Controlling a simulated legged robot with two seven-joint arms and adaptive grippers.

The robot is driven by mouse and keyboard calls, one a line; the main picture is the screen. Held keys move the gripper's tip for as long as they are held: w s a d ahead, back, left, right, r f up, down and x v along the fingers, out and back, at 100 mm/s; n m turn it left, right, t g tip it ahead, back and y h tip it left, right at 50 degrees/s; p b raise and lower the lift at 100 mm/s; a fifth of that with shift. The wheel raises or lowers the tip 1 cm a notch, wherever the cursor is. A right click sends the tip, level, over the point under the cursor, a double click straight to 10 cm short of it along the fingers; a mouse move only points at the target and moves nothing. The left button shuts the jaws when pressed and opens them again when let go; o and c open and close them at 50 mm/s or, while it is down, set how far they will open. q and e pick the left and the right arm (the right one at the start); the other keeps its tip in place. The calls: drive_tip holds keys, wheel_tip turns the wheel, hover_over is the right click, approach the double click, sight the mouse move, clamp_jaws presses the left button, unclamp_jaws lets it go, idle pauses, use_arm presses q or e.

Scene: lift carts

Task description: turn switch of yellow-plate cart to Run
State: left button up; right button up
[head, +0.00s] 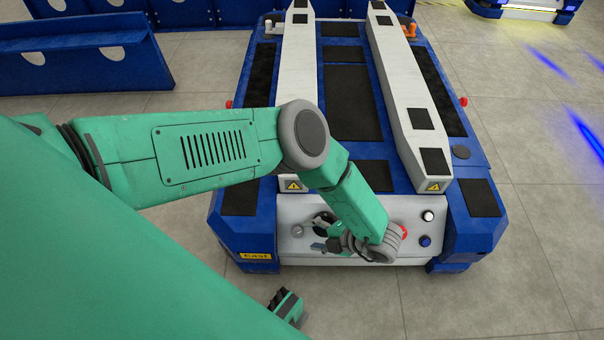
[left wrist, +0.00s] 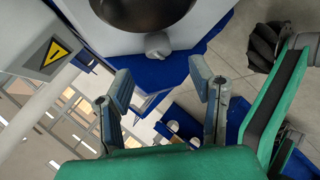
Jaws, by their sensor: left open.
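The yellow plate (head: 257,256), which reads "East", sits on the front left corner of the blue cart (head: 474,235). The cart's pale front panel (head: 284,213) carries a small grey knob (head: 297,231) and a dark round part (head: 322,219), partly hidden by my arm. My left gripper (head: 320,247) is open and empty in front of the panel, close to the knob. The left wrist view shows the knob (left wrist: 158,45) beyond the gap between the open fingers (left wrist: 160,82), apart from them. Which part is the switch, and its setting, I cannot tell. My right gripper is not seen.
A red button (head: 403,231), white button (head: 427,216) and blue button (head: 425,240) sit right on the panel. Two pale rails (head: 405,85) top the cart. Blue barriers (head: 80,60) stand back left. Floor right of the cart is clear.

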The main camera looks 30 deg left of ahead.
use_arm(q)
drive_tip(key=v, duration=0.6)
drive_tip(key=shift+f, duration=0.1)
drive_tip(key=shift+a, duration=0.1)
